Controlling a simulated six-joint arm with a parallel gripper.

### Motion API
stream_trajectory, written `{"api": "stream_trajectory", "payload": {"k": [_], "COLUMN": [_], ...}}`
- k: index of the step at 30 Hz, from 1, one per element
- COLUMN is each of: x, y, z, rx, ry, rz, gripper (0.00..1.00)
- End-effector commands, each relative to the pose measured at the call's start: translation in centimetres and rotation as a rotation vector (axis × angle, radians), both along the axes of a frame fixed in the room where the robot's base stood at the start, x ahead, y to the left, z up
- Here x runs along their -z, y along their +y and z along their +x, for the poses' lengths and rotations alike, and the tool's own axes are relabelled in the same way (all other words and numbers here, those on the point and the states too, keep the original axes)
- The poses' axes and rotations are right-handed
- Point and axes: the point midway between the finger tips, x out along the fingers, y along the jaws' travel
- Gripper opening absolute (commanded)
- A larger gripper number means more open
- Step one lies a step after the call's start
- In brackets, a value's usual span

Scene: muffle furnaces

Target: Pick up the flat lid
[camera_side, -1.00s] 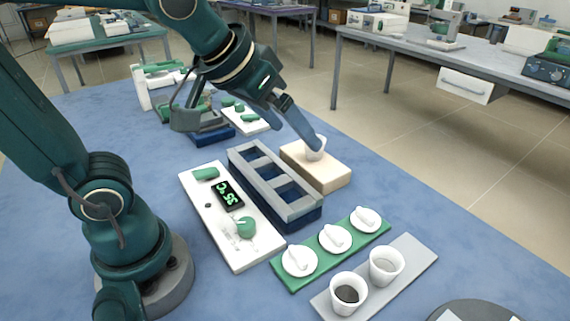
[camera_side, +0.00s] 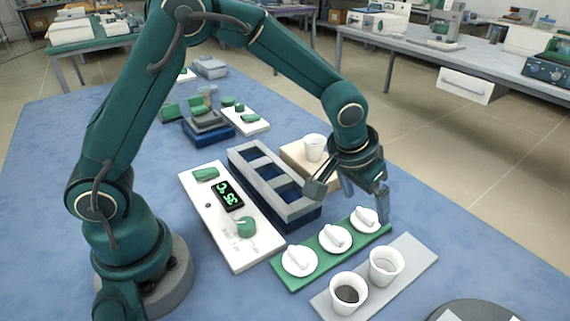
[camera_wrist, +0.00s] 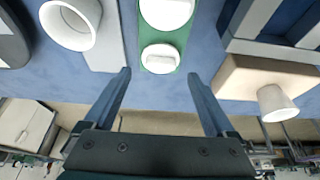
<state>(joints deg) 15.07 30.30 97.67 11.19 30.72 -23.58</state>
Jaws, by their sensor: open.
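Three white round lids with raised grips lie in a row on a green strip (camera_side: 320,258): a near lid (camera_side: 299,261), a middle lid (camera_side: 335,238) and a far lid (camera_side: 366,219). I cannot tell which one is called flat. My gripper (camera_side: 382,208) is open and empty, pointing down near the far lid at the strip's end. In the wrist view, the end lid (camera_wrist: 160,58) shows just beyond and between my open fingertips (camera_wrist: 158,75), with another lid (camera_wrist: 166,10) behind it. The gripper appears above the lid, not touching it.
Two white crucibles, one dark inside (camera_side: 347,293) and one grey (camera_side: 386,265), stand on a grey strip (camera_side: 420,252). A third cup (camera_side: 314,147) stands on a pale block (camera_side: 291,152). A furnace block with square openings (camera_side: 237,155) and a control panel (camera_side: 197,190) lie left.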

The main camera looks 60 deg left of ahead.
Motion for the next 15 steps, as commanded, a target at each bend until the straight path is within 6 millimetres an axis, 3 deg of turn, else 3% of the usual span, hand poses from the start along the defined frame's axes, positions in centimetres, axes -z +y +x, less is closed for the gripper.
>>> {"api": "stream_trajectory", "payload": {"k": [6, 15], "x": [2.3, 3.0], "y": [0.0, 0.0], "z": [0.9, 1.3], "rx": [0.0, -0.001], "ry": [0.002, -0.001], "rz": [0.001, -0.001], "gripper": [0.9, 0.9]}}
